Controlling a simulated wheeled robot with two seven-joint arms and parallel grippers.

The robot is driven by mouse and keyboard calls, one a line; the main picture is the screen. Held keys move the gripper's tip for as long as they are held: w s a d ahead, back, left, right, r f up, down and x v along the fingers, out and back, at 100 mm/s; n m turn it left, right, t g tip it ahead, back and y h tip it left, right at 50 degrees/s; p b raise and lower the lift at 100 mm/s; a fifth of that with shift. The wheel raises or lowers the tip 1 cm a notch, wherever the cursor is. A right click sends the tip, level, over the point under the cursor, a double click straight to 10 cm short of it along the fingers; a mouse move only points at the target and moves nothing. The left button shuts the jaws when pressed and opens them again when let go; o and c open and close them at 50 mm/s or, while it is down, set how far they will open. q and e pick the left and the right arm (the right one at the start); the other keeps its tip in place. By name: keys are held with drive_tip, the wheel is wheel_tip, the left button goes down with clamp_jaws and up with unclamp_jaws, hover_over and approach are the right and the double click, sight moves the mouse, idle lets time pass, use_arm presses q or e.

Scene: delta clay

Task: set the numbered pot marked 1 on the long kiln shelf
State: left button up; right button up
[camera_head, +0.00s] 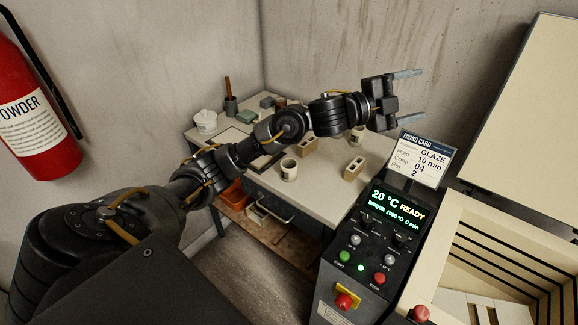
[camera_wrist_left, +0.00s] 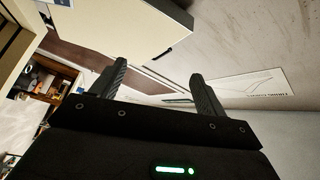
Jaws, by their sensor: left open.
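A small pale pot (camera_head: 289,170) with a dark mark stands upright on the worktable; I cannot read the mark. A second pale pot (camera_head: 357,135) stands further right on the table, below my left forearm, with a mark too small to read. I cannot tell which pot is marked 1. My left gripper (camera_head: 420,94) is open and empty, raised above and right of the table. Its spread fingers show in the left wrist view (camera_wrist_left: 158,70) with nothing between them. Pale slabs (camera_head: 480,308) lie inside the open kiln (camera_head: 452,232); I cannot tell which is the long shelf. My right gripper is not in view.
Light blocks (camera_head: 353,169) and a white lidded jar (camera_head: 205,121) stand on the table (camera_head: 322,192). The control panel (camera_head: 380,225) reads 20 °C READY. A firing card (camera_head: 425,158) reads Pot 2. The kiln lid (camera_head: 530,110) stands raised. A fire extinguisher (camera_head: 35,110) hangs left.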

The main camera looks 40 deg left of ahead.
use_arm(q)
wheel_tip(320, 180, down, 2)
drive_tip(key=w+a+m+g+y, duration=0.1)
drive_tip(key=a+m+g+y, duration=0.1)
drive_tip(key=m, duration=0.2)
drive_tip(key=m+g+y+p, duration=0.2)
drive_tip(key=m+g+y, duration=0.5)
drive_tip(key=g+y, duration=0.3)
approach(289, 167)
drive_tip(key=f+b, duration=0.1)
drive_tip(key=d+f+y+b, duration=0.1)
drive_tip(key=f+b, duration=0.1)
drive_tip(key=shift+d+t, duration=0.25)
drive_tip(key=shift+t, duration=0.05)
drive_tip(key=shift+b+x, duration=0.6)
drive_tip(key=shift+x, duration=1.75)
drive_tip(key=shift+w+a+f, duration=0.1)
drive_tip(key=shift+f, duration=0.25)
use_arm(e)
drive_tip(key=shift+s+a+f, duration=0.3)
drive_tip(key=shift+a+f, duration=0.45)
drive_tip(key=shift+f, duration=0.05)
